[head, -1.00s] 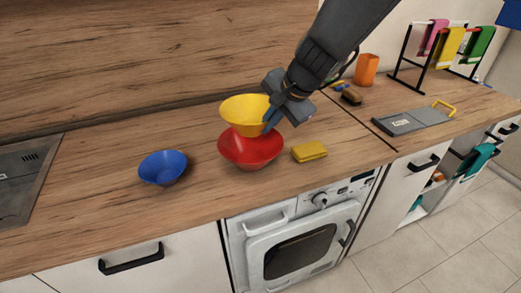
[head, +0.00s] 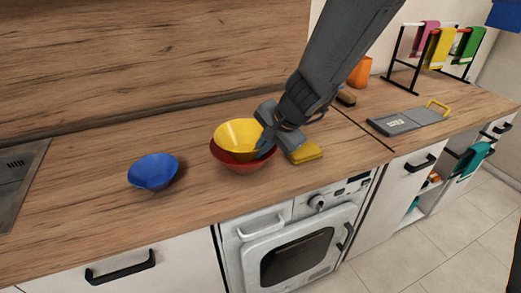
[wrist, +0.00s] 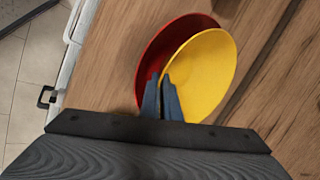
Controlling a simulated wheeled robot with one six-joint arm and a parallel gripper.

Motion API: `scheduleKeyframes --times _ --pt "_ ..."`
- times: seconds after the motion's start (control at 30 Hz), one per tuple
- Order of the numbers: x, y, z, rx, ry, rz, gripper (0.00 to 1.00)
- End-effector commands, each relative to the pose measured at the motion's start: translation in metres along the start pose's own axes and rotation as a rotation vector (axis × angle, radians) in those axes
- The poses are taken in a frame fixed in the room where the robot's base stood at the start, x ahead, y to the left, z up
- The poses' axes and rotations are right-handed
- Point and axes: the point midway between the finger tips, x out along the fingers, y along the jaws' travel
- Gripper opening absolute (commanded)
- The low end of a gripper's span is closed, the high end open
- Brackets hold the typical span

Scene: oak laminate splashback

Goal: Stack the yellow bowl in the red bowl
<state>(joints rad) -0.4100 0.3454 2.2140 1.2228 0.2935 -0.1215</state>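The yellow bowl (head: 236,137) sits down inside the red bowl (head: 243,167), with the red rim and outer wall showing below and around it. In the wrist view the yellow bowl (wrist: 208,75) lies off to the right of the red bowl's centre, and the red bowl (wrist: 160,52) shows as a crescent on the left. My gripper (head: 266,143) is at the yellow bowl's right side. In the wrist view its blue fingertips (wrist: 160,78) are close together, one on each side of the yellow rim, pinching it. The contact between the bowls' bottoms is hidden.
A blue bowl (head: 153,171) stands to the left on the counter. A yellow sponge (head: 305,153) lies close to the right, under my arm. A grey board (head: 408,121), an orange cup (head: 360,72) and a towel rack (head: 436,50) are further right. The counter's front edge is near.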

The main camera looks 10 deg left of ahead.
Motion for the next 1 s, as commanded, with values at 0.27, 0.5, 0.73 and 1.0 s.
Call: scheduleKeyframes --times 0.27,0.5,0.73,1.0 --pt "0.0055 0.0027 -0.0003 0.0 0.0 -0.001 0.0" --pt "0.0094 0.005 -0.0003 -0.001 0.0 -0.001 0.0" --pt "0.0095 0.0058 0.0001 0.0 0.0 0.0 0.1" --pt "0.0087 0.0057 0.0002 0.0 0.0 0.001 0.1"
